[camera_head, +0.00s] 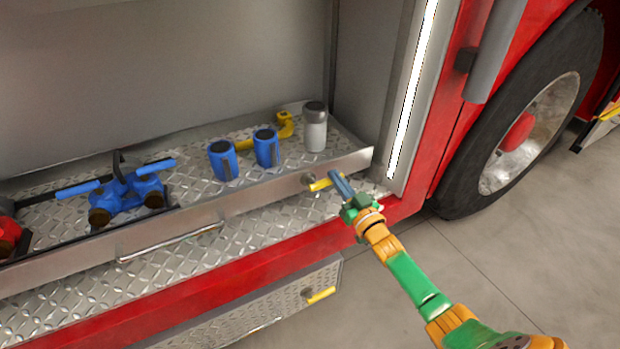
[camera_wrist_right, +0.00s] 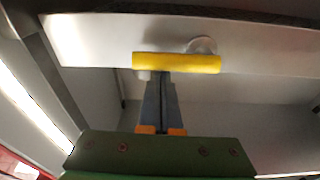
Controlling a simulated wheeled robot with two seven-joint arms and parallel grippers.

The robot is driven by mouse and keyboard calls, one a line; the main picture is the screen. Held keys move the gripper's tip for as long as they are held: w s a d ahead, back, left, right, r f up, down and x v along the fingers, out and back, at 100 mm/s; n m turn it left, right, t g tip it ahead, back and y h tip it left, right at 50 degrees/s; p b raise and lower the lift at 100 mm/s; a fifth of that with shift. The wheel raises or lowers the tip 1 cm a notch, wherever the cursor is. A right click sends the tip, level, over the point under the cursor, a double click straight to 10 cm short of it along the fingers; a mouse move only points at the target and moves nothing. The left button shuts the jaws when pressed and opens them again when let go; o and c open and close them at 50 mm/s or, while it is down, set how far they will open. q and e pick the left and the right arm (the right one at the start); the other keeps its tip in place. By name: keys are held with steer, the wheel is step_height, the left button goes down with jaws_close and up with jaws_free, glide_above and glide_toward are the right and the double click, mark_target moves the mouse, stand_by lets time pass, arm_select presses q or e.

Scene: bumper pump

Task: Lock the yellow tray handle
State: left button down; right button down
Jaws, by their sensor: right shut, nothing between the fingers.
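The yellow tray handle (camera_head: 320,184) is a short yellow bar on a round pivot at the right end of the metal tray's front wall (camera_head: 250,193). In the right wrist view the yellow handle (camera_wrist_right: 177,62) lies level across the tray front, its pivot behind its right part. My right gripper (camera_head: 334,175) is shut and empty, its fingertips close beside the handle. In the right wrist view the gripper's fingertips (camera_wrist_right: 160,78) appear just at the handle's lower edge; I cannot tell whether they touch it. My left gripper is in neither view.
The tray holds a blue valve fitting (camera_head: 128,190), two blue cylinders (camera_head: 223,160), a yellow fitting (camera_head: 285,124) and a grey-white canister (camera_head: 315,128). A second yellow handle (camera_head: 321,295) sits on the lower drawer. The red door frame and a wheel (camera_head: 522,120) stand to the right.

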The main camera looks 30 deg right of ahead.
step_height(320, 180, up, 4)
steer(key=r+p, duration=0.1)
steer(key=p, duration=0.4)
steer(key=s+f, duration=0.2)
steer(key=s, duration=0.7)
steer(key=shift+d+f, duration=0.2)
steer(key=shift+f, duration=0.05)
steer(key=shift+s+f, duration=0.1)
